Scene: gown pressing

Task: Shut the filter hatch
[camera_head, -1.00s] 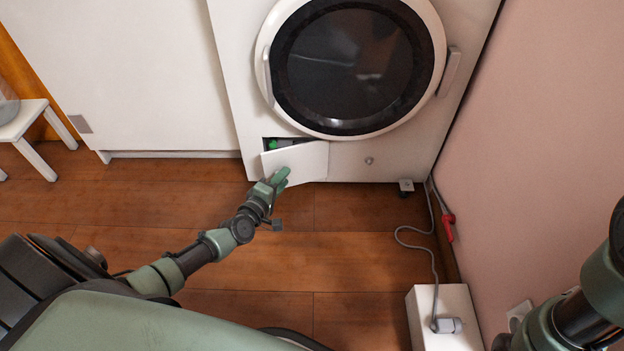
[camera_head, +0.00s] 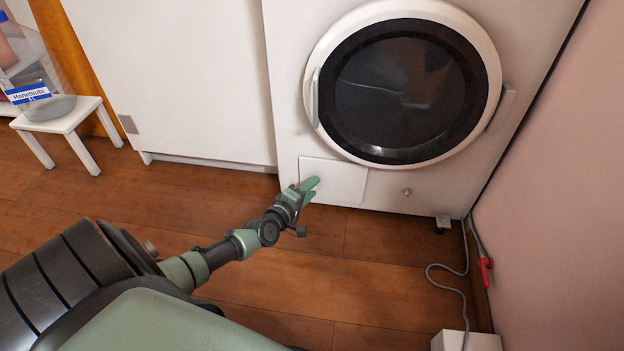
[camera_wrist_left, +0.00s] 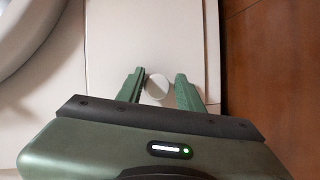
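The filter hatch (camera_head: 340,182) is a white panel low on the front of the white machine, below the round door. It looks flush with the front, and no dark gap shows around it. My left gripper (camera_head: 311,187) is at the hatch's left side, very close to its face; I cannot tell whether it touches. In the left wrist view the hatch (camera_wrist_left: 190,40) fills the middle. There the left gripper's fingers (camera_wrist_left: 158,80) are apart, with a pale round knob (camera_wrist_left: 156,88) showing between them. My right gripper is not in view.
The round glass door (camera_head: 405,90) is above the hatch. A white stool (camera_head: 62,118) with a clear labelled container (camera_head: 45,100) stands at the far left. A grey cable (camera_head: 450,268) and white box (camera_head: 465,342) lie by the pink wall.

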